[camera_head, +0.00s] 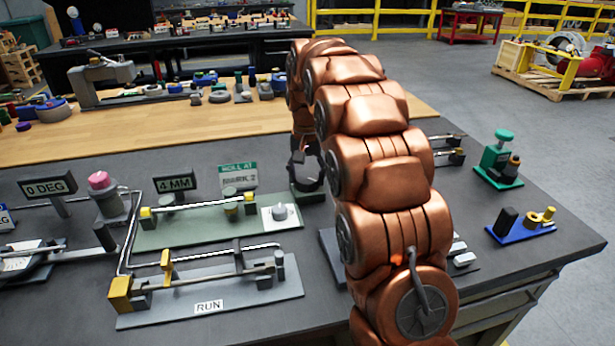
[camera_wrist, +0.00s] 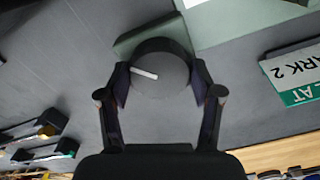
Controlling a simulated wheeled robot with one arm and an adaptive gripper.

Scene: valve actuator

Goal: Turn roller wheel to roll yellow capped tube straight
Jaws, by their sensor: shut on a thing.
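The roller wheel (camera_wrist: 163,92) is a dark round knob with a white line on its face, seen in the wrist view. It sits against a dark green block, which shows in the head view (camera_head: 306,196). My gripper (camera_wrist: 161,80) has one finger on each side of the wheel and is shut on it. In the head view my gripper (camera_head: 305,172) is at the block, and the wheel is hard to make out there. The yellow capped tube (camera_head: 200,206) lies along a pale green plate (camera_head: 200,234), left of my gripper.
A "ROLL AT MARK 2" sign (camera_head: 238,177) stands behind the tube. A white plate with a grey knob (camera_head: 281,213) is near the tube's right end. A "RUN" fixture (camera_head: 208,306) lies in front. A green device (camera_head: 498,160) stands right of my arm.

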